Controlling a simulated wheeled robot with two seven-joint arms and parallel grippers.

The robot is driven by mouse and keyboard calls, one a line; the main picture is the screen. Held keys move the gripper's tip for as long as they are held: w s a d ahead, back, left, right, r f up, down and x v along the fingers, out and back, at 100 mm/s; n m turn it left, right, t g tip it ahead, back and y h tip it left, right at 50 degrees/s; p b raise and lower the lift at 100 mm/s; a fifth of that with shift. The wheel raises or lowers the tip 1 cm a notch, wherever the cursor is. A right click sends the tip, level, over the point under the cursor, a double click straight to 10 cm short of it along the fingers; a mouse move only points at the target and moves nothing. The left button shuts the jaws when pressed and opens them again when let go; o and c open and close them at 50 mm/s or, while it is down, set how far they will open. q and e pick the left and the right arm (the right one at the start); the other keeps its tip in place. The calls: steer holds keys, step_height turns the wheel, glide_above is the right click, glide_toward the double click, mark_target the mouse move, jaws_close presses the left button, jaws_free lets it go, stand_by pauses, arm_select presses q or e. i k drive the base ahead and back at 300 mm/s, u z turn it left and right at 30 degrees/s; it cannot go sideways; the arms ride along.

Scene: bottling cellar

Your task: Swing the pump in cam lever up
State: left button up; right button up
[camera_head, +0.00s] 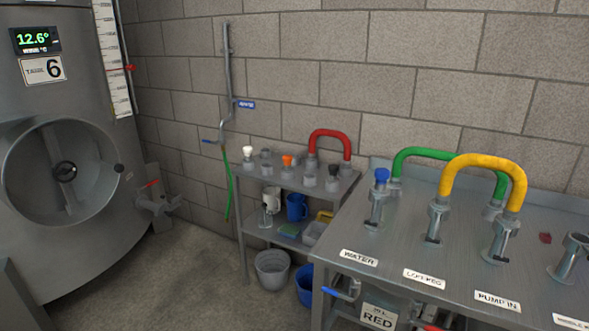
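The pump in port (499,242) is a grey metal fitting on the steel bench at the right, behind a white PUMP IN label (497,301). One end of a yellow hose (485,160) sits on it. The other end sits on the neighbouring fitting (438,219) to the left. A small dark-tipped cam lever (497,257) appears to hang down at the front of the pump in port; it is too small to judge its exact angle. Neither of my grippers shows in the head view.
A green hose (430,153) arches behind the yellow one. A blue-capped fitting (379,198) stands at the bench's left, and another fitting (571,257) at the right edge. A lower shelf cart (300,178), buckets (272,268) and a steel tank (60,110) stand left.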

mark_target(501, 259)
steer(key=z, duration=1)
steer(key=k, duration=0.25)
steer(key=z, duration=0.65)
